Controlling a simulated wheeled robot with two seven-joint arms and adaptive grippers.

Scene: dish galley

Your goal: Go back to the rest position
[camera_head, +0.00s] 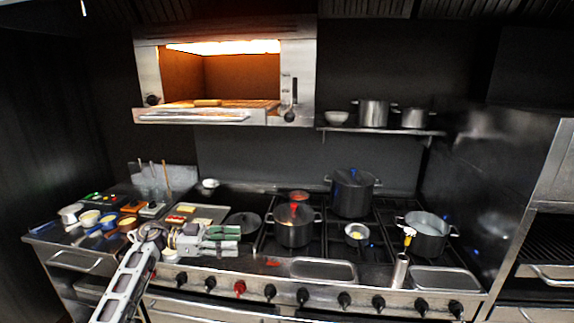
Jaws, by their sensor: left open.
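My left arm comes in from the lower left, and its gripper (238,239) is above the front left of the stove. The gripper is open, with its two fingers pointing right and nothing visible between them. It is in front of the dark pan (243,222) and hides part of the counter behind it. My right gripper does not show in the head view.
Pots stand on the stove: one with red contents (294,232), a tall one (352,195) and one at right (427,238). Bowls (89,218) and a tray (198,212) crowd the left counter. A lit oven (215,117) hangs above. Empty trays (323,270) line the front.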

